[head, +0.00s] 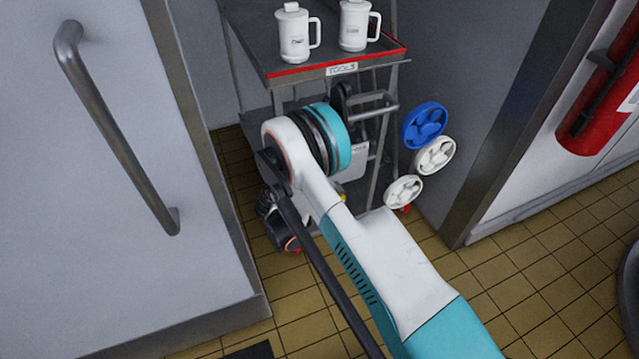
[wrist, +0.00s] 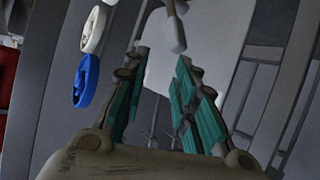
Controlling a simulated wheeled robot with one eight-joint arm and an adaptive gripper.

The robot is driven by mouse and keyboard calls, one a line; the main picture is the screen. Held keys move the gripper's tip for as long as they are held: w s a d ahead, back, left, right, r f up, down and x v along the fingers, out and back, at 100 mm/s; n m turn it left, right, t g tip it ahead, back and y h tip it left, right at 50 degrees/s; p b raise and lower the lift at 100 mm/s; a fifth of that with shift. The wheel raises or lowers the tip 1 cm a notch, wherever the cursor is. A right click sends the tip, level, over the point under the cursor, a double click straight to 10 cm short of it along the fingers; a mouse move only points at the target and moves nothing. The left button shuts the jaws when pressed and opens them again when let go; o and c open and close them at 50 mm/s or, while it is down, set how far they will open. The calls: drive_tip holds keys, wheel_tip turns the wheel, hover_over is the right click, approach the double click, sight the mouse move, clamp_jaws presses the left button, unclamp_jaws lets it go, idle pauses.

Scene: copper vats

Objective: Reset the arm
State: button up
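My arm reaches forward from the bottom of the head view and bends at a teal and white joint in front of a grey tool cart (head: 340,68). My gripper is not clearly visible in the head view; the arm hides what lies behind the joint. In the wrist view my gripper (wrist: 163,58) shows two fingers with teal pads. They stand apart with a clear gap between them. Nothing is held between the pads.
Two white mugs (head: 293,35) (head: 354,25) stand on the cart. Blue (head: 424,125) and white (head: 435,155) handwheels are beside it; the blue one also shows in the wrist view (wrist: 86,81). A door handle (head: 115,130) is left, a red extinguisher (head: 597,95) right. Tiled floor is open at lower right.

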drive_tip(key=d+r+n+g+y, duration=0.1)
drive_tip(key=d+r, duration=0.1)
drive_tip(key=r, duration=0.6)
drive_tip(key=d+r+n+g+y, duration=0.1)
drive_tip(key=d+r, duration=0.2)
drive_tip(key=r, duration=0.6)
drive_tip(key=s+d+r+n+y, duration=0.1)
drive_tip(key=s+d+r, duration=0.25)
drive_tip(key=r, duration=0.35)
drive_tip(key=s+d+r+n+y, duration=0.1)
drive_tip(key=s+d+r, duration=0.1)
drive_tip(key=s+r, duration=0.4)
drive_tip(key=s+d+r+n+y, duration=0.1)
drive_tip(key=s+d+r, duration=0.1)
drive_tip(key=s+r, duration=0.3)
drive_tip(key=s+d+r+y, duration=0.1)
drive_tip(key=s+d+r, duration=0.15)
drive_tip(key=s, duration=0.45)
drive_tip(key=s+n+y, duration=0.2)
drive_tip(key=s, duration=1.3)
drive_tip(key=shift+s+a, duration=0.3)
drive_tip(key=shift+a, duration=0.15)
